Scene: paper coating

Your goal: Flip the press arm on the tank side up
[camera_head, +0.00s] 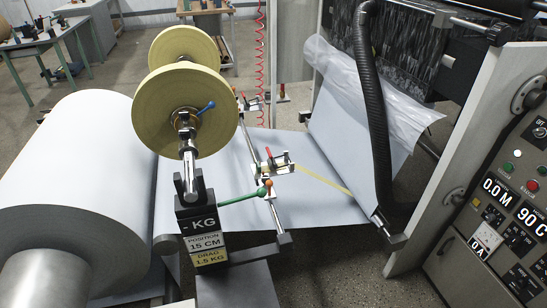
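Two small metal clamp-like fittings with red levers sit along a thin rod across the white paper web (320,205). The near fitting (277,163) is at the picture's centre, and the far fitting (250,103) is partly behind the yellow rolls. I cannot tell which of these is the tank-side press arm. Neither of my grippers is in view.
A big white paper roll (75,155) fills the left. A thick black hose (372,110) and a control panel (510,190) are at the right. Benches (45,40) stand behind.

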